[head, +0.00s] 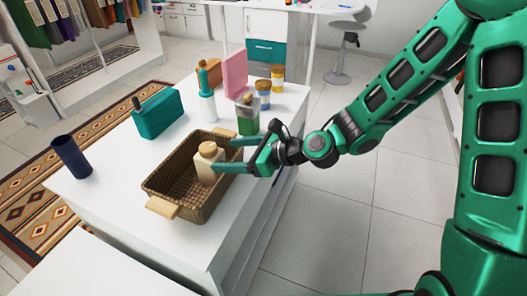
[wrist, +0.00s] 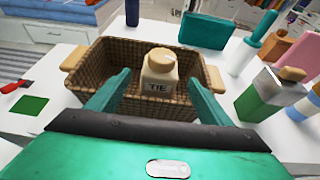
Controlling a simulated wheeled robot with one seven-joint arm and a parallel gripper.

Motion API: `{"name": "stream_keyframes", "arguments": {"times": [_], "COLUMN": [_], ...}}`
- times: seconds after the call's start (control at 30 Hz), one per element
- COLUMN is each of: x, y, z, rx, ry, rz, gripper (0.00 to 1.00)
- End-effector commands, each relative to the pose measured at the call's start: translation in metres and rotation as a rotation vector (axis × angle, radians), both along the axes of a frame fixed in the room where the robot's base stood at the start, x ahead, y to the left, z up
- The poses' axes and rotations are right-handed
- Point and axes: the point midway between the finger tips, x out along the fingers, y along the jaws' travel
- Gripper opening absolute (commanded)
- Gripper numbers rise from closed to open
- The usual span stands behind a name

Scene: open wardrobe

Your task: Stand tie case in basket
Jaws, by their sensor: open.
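The tie case (head: 208,163) is a cream bottle-like container with a tan cap. It stands upright inside the brown wicker basket (head: 164,187), and the wrist view shows the word TIE on its front (wrist: 160,76). The basket has light wooden handles and also shows in the wrist view (wrist: 97,65). My gripper (head: 228,155) is open at the basket's right side, its fingers reaching over the rim toward the case. In the wrist view the fingers (wrist: 160,88) are spread on either side of the case, with a visible gap to each.
The white table (head: 110,185) also holds a teal case (head: 158,114), a dark blue cup (head: 71,157), a white bottle (head: 208,107), a green bottle (head: 248,117), a pink panel (head: 235,70) and several jars. Table surface is free left of the basket.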

Motion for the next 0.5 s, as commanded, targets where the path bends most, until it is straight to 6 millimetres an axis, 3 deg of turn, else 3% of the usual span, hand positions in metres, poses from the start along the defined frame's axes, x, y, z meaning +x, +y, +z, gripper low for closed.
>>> {"name": "stream_keyframes", "arguments": {"times": [0.3, 0.37, 0.5], "x": [0.001, 0.001, 0.004], "y": [-0.009, -0.02, -0.073], "z": [-0.003, -0.008, -0.025], "rx": [-0.05, -0.114, -0.372], "ry": [-0.039, -0.088, -0.261], "rz": [0.02, 0.049, 0.169], "gripper": [0.73, 0.73, 0.73]}}
